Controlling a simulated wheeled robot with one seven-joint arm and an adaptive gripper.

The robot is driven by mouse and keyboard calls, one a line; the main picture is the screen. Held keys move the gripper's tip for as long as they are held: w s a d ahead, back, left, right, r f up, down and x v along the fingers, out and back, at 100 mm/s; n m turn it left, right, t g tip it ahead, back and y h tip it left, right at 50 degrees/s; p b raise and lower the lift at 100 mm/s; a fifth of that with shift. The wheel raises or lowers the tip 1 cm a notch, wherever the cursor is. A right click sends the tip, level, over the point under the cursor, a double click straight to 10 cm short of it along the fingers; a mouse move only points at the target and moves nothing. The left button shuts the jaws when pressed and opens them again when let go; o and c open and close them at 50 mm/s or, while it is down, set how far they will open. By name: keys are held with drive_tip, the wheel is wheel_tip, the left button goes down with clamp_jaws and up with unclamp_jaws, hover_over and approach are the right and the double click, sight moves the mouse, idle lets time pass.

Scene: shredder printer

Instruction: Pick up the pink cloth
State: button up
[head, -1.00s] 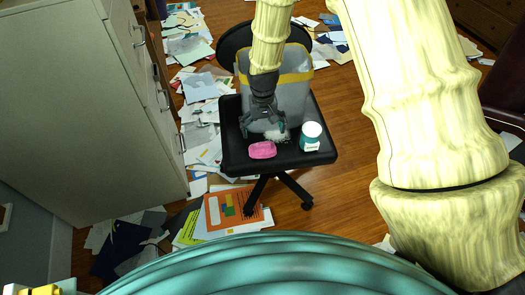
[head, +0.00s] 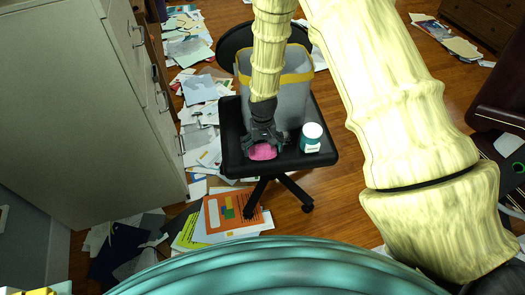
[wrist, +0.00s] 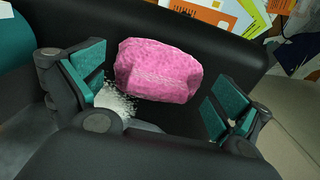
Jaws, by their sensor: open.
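The pink cloth (head: 262,152) is a small folded bundle on the black chair seat (head: 232,127), near the seat's front edge. In the wrist view the cloth (wrist: 158,70) lies ahead of and between my two open fingers, apart from both. My gripper (head: 264,143) is directly above the cloth in the head view and hides its upper part. In the wrist view my gripper (wrist: 158,98) has its teal pads spread wide with nothing between them but the cloth beyond.
A white and teal jar (head: 311,137) stands right of the cloth. A grey bin (head: 293,95) with a yellow band stands behind it on the seat. A white bristly thing (wrist: 115,101) lies by the left finger. A filing cabinet (head: 85,90) stands left; papers litter the floor.

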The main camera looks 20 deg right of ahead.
sight(263, 152)
drive_tip(key=shift+r, duration=0.15)
drive_tip(key=c, duration=1.5)
drive_tip(key=shift+s, duration=0.1)
drive_tip(key=shift+c, duration=0.3)
drive_tip(key=shift+c, duration=0.2)
drive_tip(key=shift+r, duration=0.2)
drive_tip(key=r, duration=0.3)
drive_tip(key=shift+s+r+p, duration=0.1)
drive_tip(key=shift+s+p, duration=0.1)
drive_tip(key=shift+p, duration=0.15)
drive_tip(key=s+d+r, duration=0.1)
drive_tip(key=s, duration=1.4)
drive_tip(key=shift+s+d+r+p, duration=0.15)
drive_tip(key=shift+s+p, duration=0.05)
drive_tip(key=shift+p, duration=0.2)
